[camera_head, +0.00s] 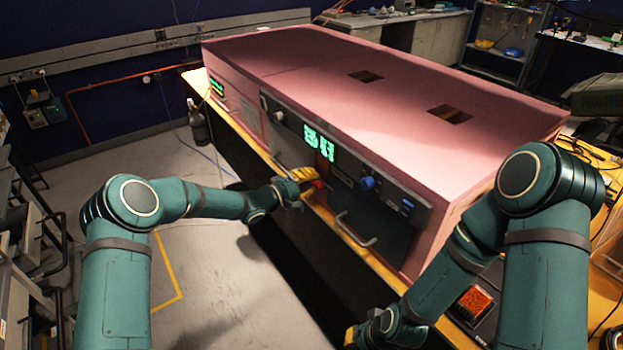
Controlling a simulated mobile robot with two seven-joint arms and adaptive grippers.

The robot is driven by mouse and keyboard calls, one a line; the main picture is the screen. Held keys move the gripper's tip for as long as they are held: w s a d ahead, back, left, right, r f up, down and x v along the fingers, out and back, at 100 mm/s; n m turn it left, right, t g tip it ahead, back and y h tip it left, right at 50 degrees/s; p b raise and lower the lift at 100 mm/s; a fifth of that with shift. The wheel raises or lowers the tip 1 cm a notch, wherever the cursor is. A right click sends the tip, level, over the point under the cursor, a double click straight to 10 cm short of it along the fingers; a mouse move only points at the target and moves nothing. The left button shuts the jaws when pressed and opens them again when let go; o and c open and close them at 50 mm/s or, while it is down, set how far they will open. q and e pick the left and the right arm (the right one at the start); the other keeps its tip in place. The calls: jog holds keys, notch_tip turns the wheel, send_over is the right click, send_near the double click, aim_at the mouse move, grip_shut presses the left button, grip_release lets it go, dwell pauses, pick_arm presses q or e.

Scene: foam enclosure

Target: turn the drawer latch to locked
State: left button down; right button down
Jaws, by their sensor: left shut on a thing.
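The pink foam enclosure (400,85) stands on a long bench, its dark front panel facing my arms. My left gripper (306,181), with yellow fingers, is at the lower front of this panel. It is shut on a small red part (318,184), which appears to be the drawer latch. The fingers hide much of it, and its turn angle cannot be read. My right gripper (351,336) is low at the bottom of the view, away from the panel. Only a bit of its yellow fingers shows, so its opening is unclear.
A blue knob (367,183) and a green display (319,142) are on the panel, right of and above my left gripper. A bar handle (356,232) sticks out at the lower right. An orange-topped box (474,302) is near my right arm. The floor at left is clear.

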dwell(0.3)
pick_arm(q)
jog(key=c, duration=1)
grip_release()
jog(key=shift+d, duration=0.1)
jog(key=v, duration=1.2)
